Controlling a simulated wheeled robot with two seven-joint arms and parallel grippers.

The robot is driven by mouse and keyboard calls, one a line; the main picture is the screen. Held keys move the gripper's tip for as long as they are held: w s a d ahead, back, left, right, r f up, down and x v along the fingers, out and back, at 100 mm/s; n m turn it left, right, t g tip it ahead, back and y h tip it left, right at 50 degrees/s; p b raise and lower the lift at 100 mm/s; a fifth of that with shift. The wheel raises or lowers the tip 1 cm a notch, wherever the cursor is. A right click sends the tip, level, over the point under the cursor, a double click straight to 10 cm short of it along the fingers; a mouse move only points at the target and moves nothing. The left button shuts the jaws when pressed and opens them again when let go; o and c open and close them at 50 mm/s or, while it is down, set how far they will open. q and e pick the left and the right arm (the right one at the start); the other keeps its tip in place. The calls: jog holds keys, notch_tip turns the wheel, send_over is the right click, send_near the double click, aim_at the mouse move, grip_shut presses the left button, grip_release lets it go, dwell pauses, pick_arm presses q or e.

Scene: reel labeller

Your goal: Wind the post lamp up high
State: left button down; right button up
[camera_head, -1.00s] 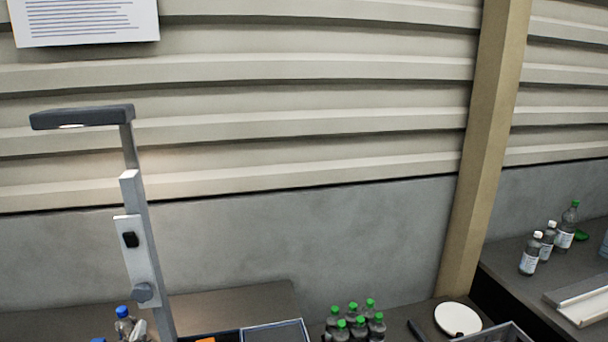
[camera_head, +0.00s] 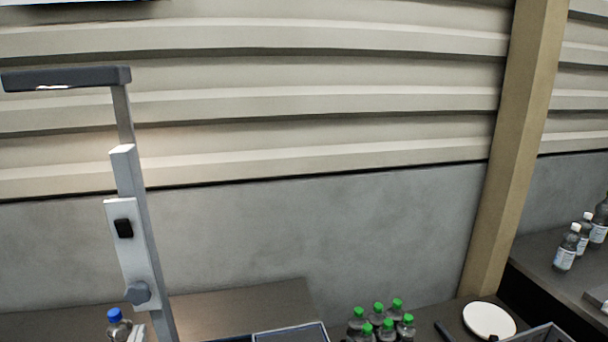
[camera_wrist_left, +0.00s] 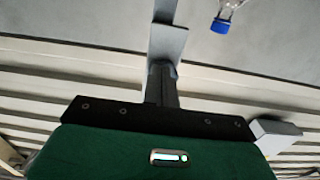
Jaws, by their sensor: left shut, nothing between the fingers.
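The post lamp (camera_head: 128,170) stands at the left of the head view, with a dark flat head pointing left and a lit strip beneath it. Its pale plate (camera_head: 130,256) carries a black switch (camera_head: 124,228) and, below it, a grey-blue knob (camera_head: 137,293). My left gripper (camera_wrist_left: 163,75) shows in the left wrist view, where the scene is upside down. Its dark fingers look shut and empty, in front of the lamp's post (camera_wrist_left: 164,12). Contact with the knob cannot be told. I cannot make out either gripper in the head view.
A blue-capped bottle (camera_head: 118,326) stands just left of the post; it also shows in the left wrist view (camera_wrist_left: 224,20). Several green-capped bottles (camera_head: 378,322), a white plate (camera_head: 489,320) and a beige pillar (camera_head: 514,150) are to the right. Wall space right of the lamp is clear.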

aim_at(137, 293)
pick_arm(q)
jog(key=shift+x, duration=2.95)
jog(key=shift+r, duration=0.15)
pick_arm(e)
jog(key=shift+d+r, duration=0.1)
pick_arm(q)
jog(key=shift+r, duration=0.1)
pick_arm(e)
jog(key=shift+d+r, duration=0.1)
jog(key=shift+d, duration=0.15)
jog(key=shift+d, duration=0.1)
pick_arm(q)
jog(key=shift+s+a, duration=0.1)
jog(key=shift+a, duration=0.25)
